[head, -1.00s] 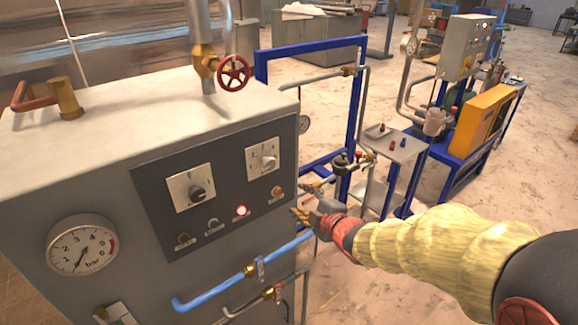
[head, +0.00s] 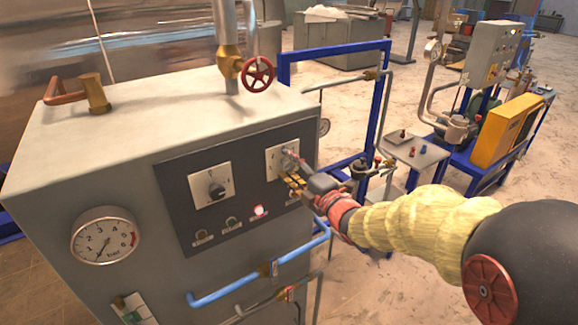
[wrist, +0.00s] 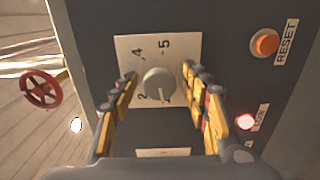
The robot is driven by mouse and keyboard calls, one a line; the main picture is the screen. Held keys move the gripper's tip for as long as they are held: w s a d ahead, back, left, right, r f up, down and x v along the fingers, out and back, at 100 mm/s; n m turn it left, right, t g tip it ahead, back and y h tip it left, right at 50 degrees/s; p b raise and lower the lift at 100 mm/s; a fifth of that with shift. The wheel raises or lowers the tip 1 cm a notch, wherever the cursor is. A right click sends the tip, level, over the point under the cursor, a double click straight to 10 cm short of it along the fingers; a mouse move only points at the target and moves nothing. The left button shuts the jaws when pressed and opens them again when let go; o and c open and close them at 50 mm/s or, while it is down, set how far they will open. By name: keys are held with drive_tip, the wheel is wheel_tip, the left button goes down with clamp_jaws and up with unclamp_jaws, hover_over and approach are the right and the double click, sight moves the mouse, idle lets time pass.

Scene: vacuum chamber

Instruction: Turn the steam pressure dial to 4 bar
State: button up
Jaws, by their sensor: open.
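The dial on the right of the dark control panel (head: 172,190) has a white plate (head: 274,156) and a grey round knob. In the wrist view the knob (wrist: 159,84) sits on its plate (wrist: 125,44), with "4" and "5" legible above it. A light mark on the knob faces the lower part of the picture; the number beside it is partly hidden. My gripper (head: 292,182) is at this dial in the head view. In the wrist view my gripper (wrist: 160,72) is open, with one yellow-and-black finger on each side of the knob. I cannot tell whether they touch it.
A second dial (head: 210,186) is to the left. A lit lamp (head: 258,210) and a RESET button (wrist: 265,42) are nearby. A blue pipe (head: 225,290) runs below the panel. A pressure gauge (head: 104,236) is at left, a red valve wheel (head: 258,73) above.

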drive_tip(key=shift+w+a, duration=0.1)
drive_tip(key=shift+w, duration=0.1)
drive_tip(key=shift+c, duration=0.7)
drive_tip(key=c, duration=1)
